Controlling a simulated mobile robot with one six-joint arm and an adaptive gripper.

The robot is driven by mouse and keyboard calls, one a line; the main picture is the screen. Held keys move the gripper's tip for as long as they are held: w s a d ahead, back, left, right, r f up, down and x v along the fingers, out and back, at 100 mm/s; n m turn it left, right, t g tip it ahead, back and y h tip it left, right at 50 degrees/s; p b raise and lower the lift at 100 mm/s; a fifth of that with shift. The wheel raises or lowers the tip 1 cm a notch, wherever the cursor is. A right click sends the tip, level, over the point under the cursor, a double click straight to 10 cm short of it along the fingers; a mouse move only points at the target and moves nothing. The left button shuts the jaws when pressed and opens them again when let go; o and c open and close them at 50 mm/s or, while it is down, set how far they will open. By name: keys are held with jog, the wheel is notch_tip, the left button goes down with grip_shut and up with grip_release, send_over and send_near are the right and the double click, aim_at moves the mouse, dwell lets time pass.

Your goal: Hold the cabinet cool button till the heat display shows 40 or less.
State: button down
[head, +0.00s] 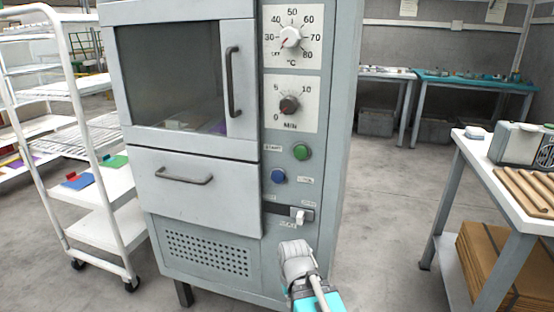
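The grey cabinet (212,144) stands upright in the middle of the head view. On its right-hand panel are a round green button (301,152) and, below and left of it, a round blue button (278,176). Their labels are too small to read, so I cannot tell which is the cool button. A dark strip (275,208) below the blue button shows no readable figures. A small white switch (299,213) sits at its right. A grey and teal part of my arm (298,262) stands before the lower panel; my gripper's fingers do not show.
A °C dial (290,37) and a minutes dial (289,104) sit above the buttons. A white wheeled rack (121,226) stands close at left. A white table (497,182) with a grey box (518,143) stands at right. The floor between cabinet and table is clear.

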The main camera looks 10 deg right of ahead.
notch_tip(320, 180, up, 5)
jog(key=p, duration=0.3)
jog(key=shift+f, duration=0.2)
